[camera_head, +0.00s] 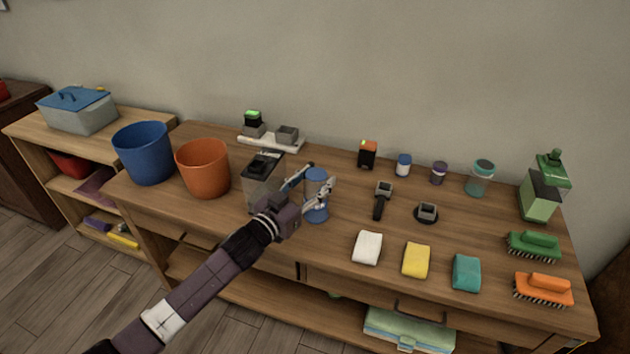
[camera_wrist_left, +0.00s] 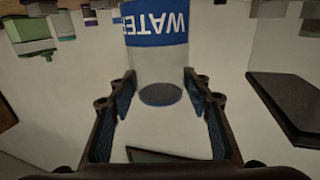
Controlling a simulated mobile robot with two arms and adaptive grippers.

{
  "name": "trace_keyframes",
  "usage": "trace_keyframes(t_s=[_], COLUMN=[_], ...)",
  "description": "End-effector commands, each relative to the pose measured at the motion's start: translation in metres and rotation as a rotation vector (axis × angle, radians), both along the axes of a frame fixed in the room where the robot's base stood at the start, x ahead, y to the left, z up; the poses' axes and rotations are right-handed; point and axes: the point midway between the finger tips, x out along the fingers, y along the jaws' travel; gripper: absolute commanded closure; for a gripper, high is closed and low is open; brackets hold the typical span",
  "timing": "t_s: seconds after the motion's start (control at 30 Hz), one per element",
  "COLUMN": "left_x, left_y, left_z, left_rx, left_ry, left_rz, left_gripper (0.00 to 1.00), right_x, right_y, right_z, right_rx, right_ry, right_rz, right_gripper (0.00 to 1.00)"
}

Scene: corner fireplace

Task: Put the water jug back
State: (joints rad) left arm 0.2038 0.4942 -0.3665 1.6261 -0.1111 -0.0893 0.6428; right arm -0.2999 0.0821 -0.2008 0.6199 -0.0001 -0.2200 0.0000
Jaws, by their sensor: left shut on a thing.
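The water jug (camera_head: 317,209) is a clear cylinder with blue bands, near the middle of the bench. In the left wrist view the jug (camera_wrist_left: 157,40) appears upside down, with a blue label reading WATER. My left gripper (camera_head: 319,184) reaches in from the lower left, and its fingers lie on either side of the jug, shut on it. The jug looks upright; I cannot tell whether its base touches the bench top. My right gripper is not in view.
A dark-lidded clear container (camera_head: 262,181) stands close left of the jug, beside an orange bucket (camera_head: 203,170) and a blue bucket (camera_head: 144,153). Sponges, including a white one (camera_head: 367,248), lie front right. Brushes and a green bottle (camera_head: 540,197) stand far right. A white tray (camera_head: 271,142) is behind.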

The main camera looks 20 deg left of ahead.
Motion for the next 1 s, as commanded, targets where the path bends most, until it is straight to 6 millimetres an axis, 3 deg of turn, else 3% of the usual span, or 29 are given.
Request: trace_keyframes(t_s=[0.37, 0.4, 0.57, 0.9, 1.0], left_x=[0.0002, 0.0001, 0.0001, 0.0002, -0.0094], left_y=[0.0000, 0.0002, 0.0002, 0.0003, 0.0036], left_z=[-0.0039, -0.0045, -0.0038, 0.0020, -0.0023], left_rx=[-0.001, 0.000, 0.001, 0.001, 0.002], left_ry=[-0.002, -0.001, -0.001, -0.002, 0.002], left_rz=[0.000, 0.000, 0.000, 0.000, 0.001], left_gripper=[1.00, 0.54, 0.38, 0.38, 0.38], right_x=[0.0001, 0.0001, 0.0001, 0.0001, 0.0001], right_y=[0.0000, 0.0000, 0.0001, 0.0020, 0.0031], right_z=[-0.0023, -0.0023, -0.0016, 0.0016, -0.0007], right_rx=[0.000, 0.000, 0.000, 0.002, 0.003], right_ry=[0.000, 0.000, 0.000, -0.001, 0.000], right_rz=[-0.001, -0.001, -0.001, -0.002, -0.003], right_gripper=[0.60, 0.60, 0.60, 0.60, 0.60])
